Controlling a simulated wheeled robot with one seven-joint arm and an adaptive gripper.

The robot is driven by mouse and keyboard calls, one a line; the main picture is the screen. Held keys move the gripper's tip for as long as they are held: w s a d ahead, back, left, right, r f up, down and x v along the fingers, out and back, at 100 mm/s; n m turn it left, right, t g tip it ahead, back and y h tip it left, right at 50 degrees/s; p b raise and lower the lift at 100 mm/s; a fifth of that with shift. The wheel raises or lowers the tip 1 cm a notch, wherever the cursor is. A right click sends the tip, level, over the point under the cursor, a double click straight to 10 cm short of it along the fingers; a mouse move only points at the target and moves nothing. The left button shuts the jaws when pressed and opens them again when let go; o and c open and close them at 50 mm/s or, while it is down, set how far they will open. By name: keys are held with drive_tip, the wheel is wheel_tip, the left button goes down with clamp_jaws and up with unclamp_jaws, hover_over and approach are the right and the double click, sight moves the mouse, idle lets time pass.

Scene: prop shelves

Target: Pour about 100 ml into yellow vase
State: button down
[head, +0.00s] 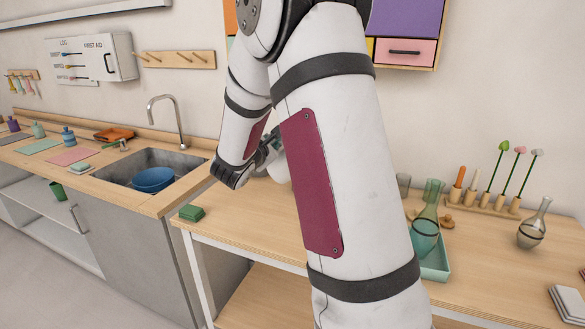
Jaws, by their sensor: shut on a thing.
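My gripper (268,149) is beyond my own arm, above the far left part of the wooden table, and the arm covers much of it. It is shut on a pale thing (279,171), of which only a small part shows; I cannot tell what it is or whether it is tilted. I see no yellow vase; my arm hides the middle of the table. A green glass vessel (428,215) stands in a teal tray (436,268) right of my arm. A clear round flask (533,228) with dark liquid stands further right.
A green block (192,213) lies at the table's left edge. A wooden rack (490,203) with flower stems and a grey cup (403,184) stand at the back. White tiles (569,303) lie front right. A sink (130,170) with a blue bowl (153,180) is left.

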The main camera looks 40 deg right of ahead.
drive_tip(key=shift+s+d+r+m+y+b, duration=0.15)
drive_tip(key=shift+s+d+m+b, duration=0.05)
drive_tip(key=shift+m+b, duration=0.35)
drive_tip(key=shift+s+d+r+m+y+b, duration=0.1)
drive_tip(key=shift+s+d+m+y+b, duration=0.1)
drive_tip(key=shift+m+b, duration=0.35)
idle(6.9)
